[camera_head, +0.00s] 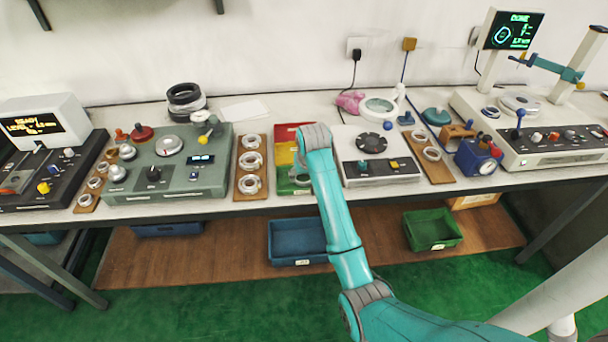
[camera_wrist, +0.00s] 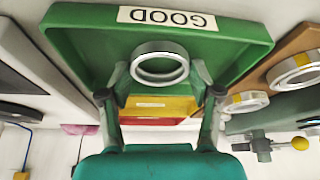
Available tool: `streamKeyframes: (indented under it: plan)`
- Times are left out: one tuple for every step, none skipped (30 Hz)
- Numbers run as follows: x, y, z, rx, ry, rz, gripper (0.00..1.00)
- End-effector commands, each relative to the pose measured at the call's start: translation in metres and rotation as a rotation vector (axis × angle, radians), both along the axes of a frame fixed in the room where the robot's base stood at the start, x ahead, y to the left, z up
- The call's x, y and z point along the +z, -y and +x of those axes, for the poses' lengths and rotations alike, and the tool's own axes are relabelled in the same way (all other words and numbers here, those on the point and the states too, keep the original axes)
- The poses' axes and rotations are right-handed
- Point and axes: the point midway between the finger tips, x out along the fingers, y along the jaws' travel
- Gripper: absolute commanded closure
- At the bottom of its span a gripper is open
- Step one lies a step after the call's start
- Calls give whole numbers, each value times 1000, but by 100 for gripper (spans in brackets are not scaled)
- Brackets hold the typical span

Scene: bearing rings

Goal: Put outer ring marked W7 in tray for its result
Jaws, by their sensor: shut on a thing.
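In the wrist view my gripper (camera_wrist: 159,74) is shut on a metal ring (camera_wrist: 160,80), with one finger on each side of it. No W7 mark can be read on the ring. The ring is over the green tray (camera_wrist: 85,42), whose label reads GOOD; I cannot tell whether it touches the tray floor. The yellow tray (camera_wrist: 178,104) and red tray (camera_wrist: 150,121) lie beyond the green one. In the head view the green tray (camera_head: 283,186) is nearest the bench front, partly behind my arm, and my fingers are hidden.
A wooden board (camera_head: 239,190) with several rings stands left of the trays, and another board (camera_head: 437,172) is further right. A grey device (camera_head: 380,178) stands close right of the trays. The right screen (camera_head: 513,30) shows DONE. Blue (camera_head: 290,258) and green (camera_head: 434,243) bins sit below.

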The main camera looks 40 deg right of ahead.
Motion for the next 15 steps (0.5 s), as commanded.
streamKeyframes:
  plan:
    - [0, 0, 0, 0, 0, 0, 74]
    - [0, 0, 0, 0, 0, 0, 74]
    - [-1, 0, 0, 0, 0, 0, 74]
    - [-2, 0, 0, 0, 0, 0, 74]
    - [-3, 0, 0, 0, -1, 0, 34]
    - [-2, 0, 0, 0, 0, 0, 24]
    - [-2, 0, 0, 0, 0, 0, 17]
    - [-2, 0, 0, 0, 0, 0, 12]
    - [-2, 0, 0, 0, 0, 0, 12]
    - [-2, 0, 0, 0, 0, 0, 12]
    - [-2, 0, 0, 0, 0, 0, 12]
    - [-2, 0, 0, 0, 0, 0, 12]
    - [-2, 0, 0, 0, -1, 0, 12]
    - [-2, 0, 0, 0, 0, 0, 12]
    - [-2, 0, 0, 0, 0, 0, 12]
